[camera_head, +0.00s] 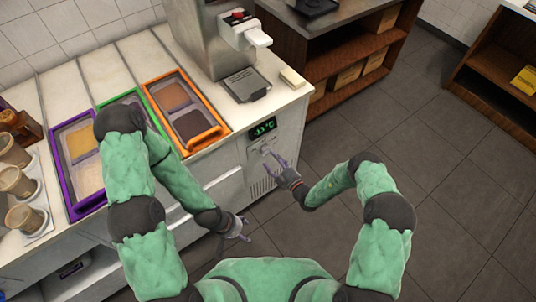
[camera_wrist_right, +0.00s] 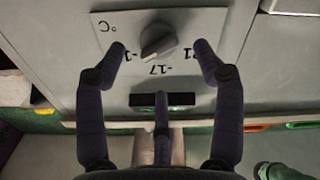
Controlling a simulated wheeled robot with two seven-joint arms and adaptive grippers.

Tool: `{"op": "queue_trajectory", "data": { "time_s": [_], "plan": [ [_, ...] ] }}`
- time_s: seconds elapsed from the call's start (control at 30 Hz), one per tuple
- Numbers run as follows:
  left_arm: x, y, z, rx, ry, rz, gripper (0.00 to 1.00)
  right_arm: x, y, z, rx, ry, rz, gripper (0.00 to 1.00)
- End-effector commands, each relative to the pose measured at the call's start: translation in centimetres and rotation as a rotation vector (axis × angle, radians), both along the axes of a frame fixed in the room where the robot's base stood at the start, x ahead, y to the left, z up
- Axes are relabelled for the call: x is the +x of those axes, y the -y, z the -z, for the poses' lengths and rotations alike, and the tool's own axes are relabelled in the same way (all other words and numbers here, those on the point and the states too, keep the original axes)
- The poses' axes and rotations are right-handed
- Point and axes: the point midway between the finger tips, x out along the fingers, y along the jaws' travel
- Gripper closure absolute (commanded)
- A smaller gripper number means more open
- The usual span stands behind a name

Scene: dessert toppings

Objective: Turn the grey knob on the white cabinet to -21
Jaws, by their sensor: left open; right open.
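The grey knob (camera_wrist_right: 158,41) sits on a light plate (camera_wrist_right: 108,20) on the front of the white cabinet (camera_head: 232,187). In the right wrist view the plate appears upside down, with marks reading -17, part of a 21 and a partly covered -1. A dark display (camera_head: 263,128) above the plate shows green digits that look like -13 °C. My right gripper (camera_wrist_right: 161,48) is open, its fingertips on either side of the knob and apart from it; it also shows in the head view (camera_head: 276,163). My left gripper (camera_head: 241,228) is open and empty, low in front of the cabinet.
On the counter stand purple (camera_head: 69,191), green and orange (camera_head: 194,144) topping trays, and a grey machine (camera_head: 212,45) behind. Cups (camera_head: 25,218) stand at the left. Open tiled floor (camera_head: 430,170) lies to the right of the cabinet.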

Motion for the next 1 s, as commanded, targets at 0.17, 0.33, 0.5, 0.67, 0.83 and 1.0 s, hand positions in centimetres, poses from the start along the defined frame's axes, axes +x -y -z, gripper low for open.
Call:
{"op": "queue_trajectory", "data": {
  "time_s": [0.17, 0.33, 0.5, 0.67, 0.83, 1.0],
  "plan": [
    [0.0, 0.0, 0.9, 0.000, 0.000, 0.000, 0.35, 2.1, -1.7, 0.2, -0.001, 0.002, -0.003, 0.31],
    [0.0, 0.0, 1.2, 0.000, 0.000, 0.000, 0.35, 3.2, -2.4, 0.1, -0.002, 0.001, -0.002, 0.31],
    [0.0, 0.0, 1.2, 0.000, 0.000, 0.000, 0.35, 3.5, -2.6, 0.0, -0.002, -0.001, 0.000, 0.31],
    [0.0, 0.0, 1.2, 0.000, 0.001, 0.000, 0.35, 3.5, -2.5, 0.0, -0.002, -0.001, 0.000, 0.31],
    [0.0, 0.0, 1.2, 0.000, 0.001, 0.000, 0.35, 3.5, -2.6, 0.0, -0.001, 0.000, -0.001, 0.74],
    [0.0, 0.0, 1.2, 0.000, 0.000, 0.000, 0.35, 3.5, -2.6, -0.1, -0.001, 0.002, -0.003, 0.87]
  ]
}}
